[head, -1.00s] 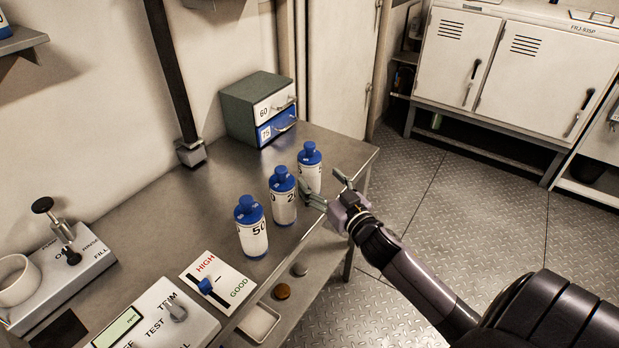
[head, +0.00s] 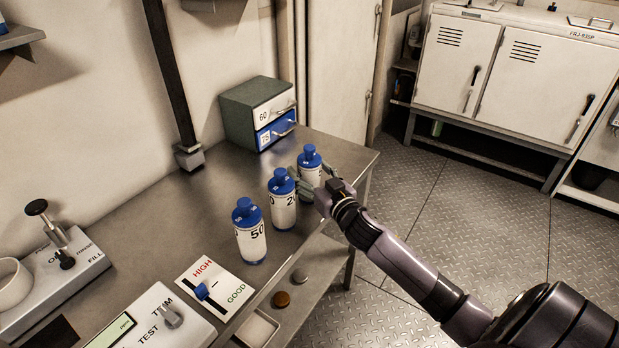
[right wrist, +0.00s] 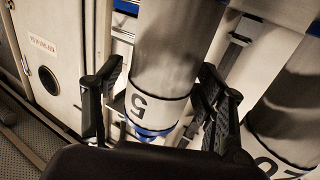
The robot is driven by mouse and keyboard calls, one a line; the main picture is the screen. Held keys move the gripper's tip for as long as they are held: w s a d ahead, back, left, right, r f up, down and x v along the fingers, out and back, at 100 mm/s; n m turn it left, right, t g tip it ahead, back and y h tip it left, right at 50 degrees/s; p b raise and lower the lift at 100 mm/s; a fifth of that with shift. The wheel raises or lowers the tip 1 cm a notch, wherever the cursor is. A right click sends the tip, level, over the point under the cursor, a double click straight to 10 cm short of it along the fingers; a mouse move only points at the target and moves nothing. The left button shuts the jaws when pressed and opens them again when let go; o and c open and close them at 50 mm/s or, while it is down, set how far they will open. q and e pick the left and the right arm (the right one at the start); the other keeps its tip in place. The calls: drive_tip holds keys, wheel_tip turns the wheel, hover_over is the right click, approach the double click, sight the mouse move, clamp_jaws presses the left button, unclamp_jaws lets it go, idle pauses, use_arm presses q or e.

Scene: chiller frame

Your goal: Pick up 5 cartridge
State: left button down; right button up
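The 5 cartridge (head: 310,160) is a white-labelled bottle with a blue cap, standing upright at the far end of a row on the steel bench. My right gripper (head: 313,183) is at it, hiding its lower part in the head view. In the right wrist view the cartridge (right wrist: 165,85) with its "5" label stands between the two spread fingers. A finger is on each side, close to it; narrow gaps seem to remain. My left gripper is not in view.
The 20 cartridge (head: 282,205) stands close beside the gripper, and the 50 cartridge (head: 250,238) is nearer. A drawer box (head: 257,110) stands behind on the bench (head: 215,205). A HIGH/GOOD gauge plate (head: 214,287) lies in front. The bench's right edge is close.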

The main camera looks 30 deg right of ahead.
drive_tip(key=c, duration=1.1)
